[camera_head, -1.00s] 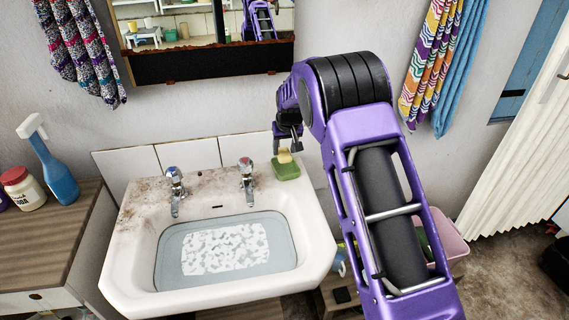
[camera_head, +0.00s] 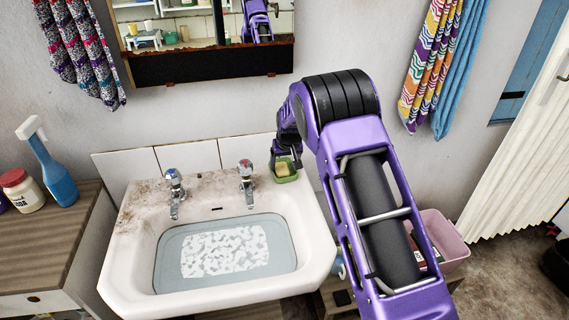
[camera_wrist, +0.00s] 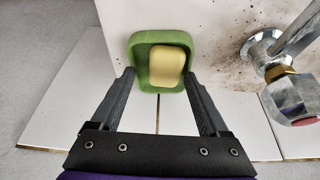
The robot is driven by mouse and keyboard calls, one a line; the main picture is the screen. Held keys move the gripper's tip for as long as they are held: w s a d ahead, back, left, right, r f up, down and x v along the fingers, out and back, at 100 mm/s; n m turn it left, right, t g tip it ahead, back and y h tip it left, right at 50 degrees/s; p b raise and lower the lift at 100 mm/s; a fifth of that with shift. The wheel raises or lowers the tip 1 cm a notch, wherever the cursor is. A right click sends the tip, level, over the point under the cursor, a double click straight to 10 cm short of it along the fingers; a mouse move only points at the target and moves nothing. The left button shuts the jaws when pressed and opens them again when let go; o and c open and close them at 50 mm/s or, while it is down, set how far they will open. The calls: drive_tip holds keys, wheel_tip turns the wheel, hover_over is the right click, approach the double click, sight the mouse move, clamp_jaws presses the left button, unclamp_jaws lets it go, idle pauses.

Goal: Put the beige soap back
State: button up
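The beige soap (camera_head: 283,169) lies in a small green soap dish (camera_head: 287,179) on the back right corner of the washbasin. In the wrist view the soap (camera_wrist: 167,66) rests inside the dish (camera_wrist: 139,48), toward its right side. My gripper (camera_head: 285,161) is just above the dish. In the wrist view my gripper (camera_wrist: 158,74) has its two fingers wide apart at the near edge of the dish, with a clear gap between the left finger and the soap. Nothing is held.
Chrome taps (camera_head: 246,183) stand just left of the dish; one also shows close by in the wrist view (camera_wrist: 288,92). The basin (camera_head: 140,277) holds water with white foam. A pink tub (camera_head: 443,232) is at right.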

drive_tip(key=shift+s+r, duration=0.1)
drive_tip(key=shift+r, duration=0.25)
drive_tip(key=v, duration=1.1)
drive_tip(key=shift+s+r, duration=0.2)
drive_tip(key=shift+r, duration=0.05)
drive_tip(key=shift+d+r, duration=0.1)
